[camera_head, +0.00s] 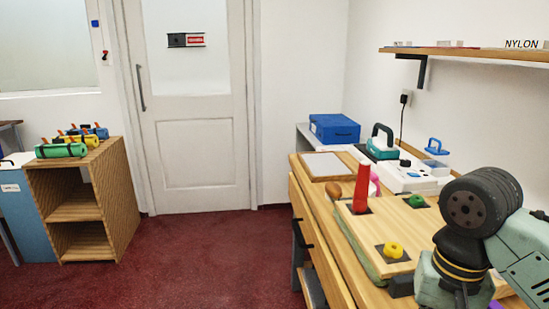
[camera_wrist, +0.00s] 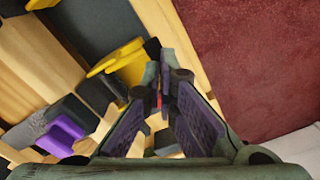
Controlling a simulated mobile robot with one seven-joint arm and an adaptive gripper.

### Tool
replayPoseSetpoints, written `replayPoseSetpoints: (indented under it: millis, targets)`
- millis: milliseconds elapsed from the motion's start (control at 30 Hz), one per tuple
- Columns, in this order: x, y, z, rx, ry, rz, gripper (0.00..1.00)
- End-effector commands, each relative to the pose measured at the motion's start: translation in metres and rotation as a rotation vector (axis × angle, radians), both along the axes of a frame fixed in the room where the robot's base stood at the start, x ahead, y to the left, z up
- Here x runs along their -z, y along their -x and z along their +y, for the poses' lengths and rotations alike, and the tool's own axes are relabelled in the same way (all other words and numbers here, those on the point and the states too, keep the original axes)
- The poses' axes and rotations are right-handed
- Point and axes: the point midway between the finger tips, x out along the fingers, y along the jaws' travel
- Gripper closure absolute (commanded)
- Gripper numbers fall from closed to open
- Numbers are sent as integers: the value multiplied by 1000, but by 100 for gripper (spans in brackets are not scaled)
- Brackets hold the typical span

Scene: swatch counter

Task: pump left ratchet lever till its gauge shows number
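My gripper (camera_wrist: 163,85) points away from the camera in the wrist view. Its two pads stand apart with a narrow gap, and I see nothing held. A small red patch shows in the gap; I cannot tell what it is. A yellow part (camera_wrist: 120,58) lies just left of the fingertips, and a purple part (camera_wrist: 62,136) lies further left and lower. In the head view, my arm hides much of the bench's near right side. No ratchet lever or gauge reading can be clearly made out in either view.
A shelf (camera_head: 470,52) hangs above. Red carpet (camera_head: 215,260) is clear at left.

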Motion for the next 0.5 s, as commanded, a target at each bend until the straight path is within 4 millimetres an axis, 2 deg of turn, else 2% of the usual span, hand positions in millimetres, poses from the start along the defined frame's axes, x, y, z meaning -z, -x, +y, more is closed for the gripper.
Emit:
replayPoseSetpoints:
  millis: [167, 500]
  targets:
    - [-5, 0, -1, 1, 1, 0, 100]
    - [-31, -1, -7, 0, 1, 1, 100]
